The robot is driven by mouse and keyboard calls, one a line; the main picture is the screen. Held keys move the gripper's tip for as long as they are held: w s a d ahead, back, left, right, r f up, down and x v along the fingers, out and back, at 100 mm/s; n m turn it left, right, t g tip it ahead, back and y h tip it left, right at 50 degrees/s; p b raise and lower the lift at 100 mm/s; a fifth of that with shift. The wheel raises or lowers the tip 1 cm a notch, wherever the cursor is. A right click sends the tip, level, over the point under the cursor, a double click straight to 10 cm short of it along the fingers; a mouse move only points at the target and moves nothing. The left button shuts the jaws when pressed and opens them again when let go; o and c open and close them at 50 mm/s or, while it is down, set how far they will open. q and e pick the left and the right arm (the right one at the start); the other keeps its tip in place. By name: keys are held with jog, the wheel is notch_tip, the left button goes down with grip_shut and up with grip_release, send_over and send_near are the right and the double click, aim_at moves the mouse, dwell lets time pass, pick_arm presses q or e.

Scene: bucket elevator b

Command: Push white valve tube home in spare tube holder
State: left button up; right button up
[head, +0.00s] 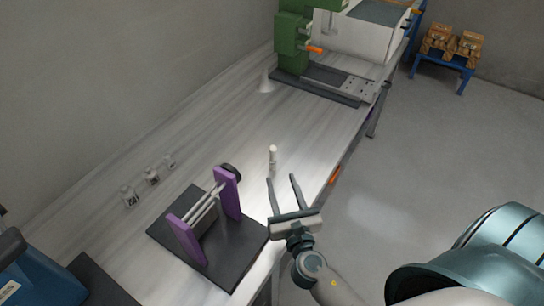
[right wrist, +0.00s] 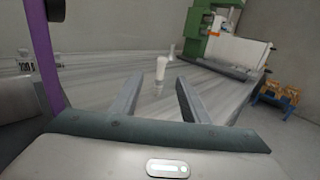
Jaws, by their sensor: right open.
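The white valve tube (head: 273,151) stands upright on the table, just beyond my right gripper. In the right wrist view the white tube (right wrist: 161,67) appears between the two fingers, farther off, with a greyer part below it. That lower part may be the spare tube holder, but it is too small to tell how deep the tube sits. My right gripper (head: 281,178) is open and empty, its fingers pointing toward the tube. My left gripper is not in view.
A purple-sided stand (head: 228,194) with rods on a dark base is left of my right gripper. Small clear jars (head: 151,177) stand farther left. A white cone (head: 266,83) and a green machine (head: 292,40) stand at the back. The table between is clear.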

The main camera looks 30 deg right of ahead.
aim_at(272, 153)
jog(key=shift+w, duration=0.15)
jog(key=x, duration=1.2)
jog(key=shift+d, duration=0.15)
jog(key=shift+b+x, duration=0.7)
jog(key=shift+x, duration=1.9)
jog(key=shift+d+r, duration=0.1)
jog(key=shift+d, duration=0.1)
grip_shut()
